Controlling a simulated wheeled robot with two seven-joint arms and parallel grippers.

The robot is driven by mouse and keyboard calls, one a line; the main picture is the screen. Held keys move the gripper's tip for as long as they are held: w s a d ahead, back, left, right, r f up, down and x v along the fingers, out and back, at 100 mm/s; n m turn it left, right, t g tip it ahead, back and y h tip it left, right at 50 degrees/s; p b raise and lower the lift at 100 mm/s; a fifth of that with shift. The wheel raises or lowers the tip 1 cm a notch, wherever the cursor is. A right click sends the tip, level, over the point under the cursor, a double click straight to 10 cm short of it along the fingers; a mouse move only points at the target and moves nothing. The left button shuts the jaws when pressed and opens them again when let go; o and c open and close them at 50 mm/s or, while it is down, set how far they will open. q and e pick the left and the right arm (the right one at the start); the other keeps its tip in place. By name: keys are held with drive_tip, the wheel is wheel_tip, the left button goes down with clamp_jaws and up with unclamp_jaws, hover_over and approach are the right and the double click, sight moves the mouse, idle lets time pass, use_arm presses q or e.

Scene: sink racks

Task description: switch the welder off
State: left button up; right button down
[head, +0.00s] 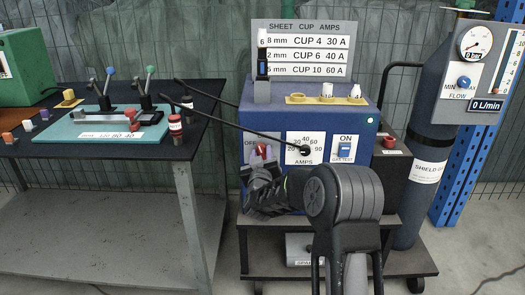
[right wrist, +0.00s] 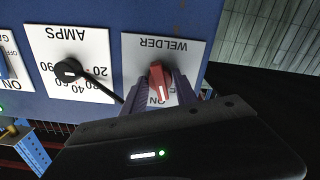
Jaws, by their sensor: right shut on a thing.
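The welder is a blue box (head: 228,118) on a cart, its front facing me. Its red rotary knob (head: 262,149) sits at the left of the front panel, beside an OFF mark. In the right wrist view, upside down, the red knob (right wrist: 159,80) is on a white WELDER plate (right wrist: 187,48); its pale-marked end lies towards the ON mark. My right gripper (right wrist: 170,88) is shut on the knob, one purple finger on each side. It partly hides the plate in the head view. My left gripper is not in view.
The AMPS dial (head: 305,149) and a blue ON switch (head: 345,150) are right of the knob. A gas cylinder (head: 428,150) stands at the right. A dark table (head: 95,145) with a teal board (head: 75,133) is at the left.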

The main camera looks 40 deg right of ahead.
sight(262, 153)
drive_tip(key=n+p, duration=0.3)
drive_tip(key=n, duration=0.1)
drive_tip(key=shift+r+n, duration=0.1)
drive_tip(key=shift+n, duration=0.3)
drive_tip(key=shift+n+p, duration=0.65)
drive_tip(key=shift+n, duration=0.15)
drive_tip(key=c, duration=1.3)
unclamp_jaws()
drive_tip(key=shift+v, duration=2.55)
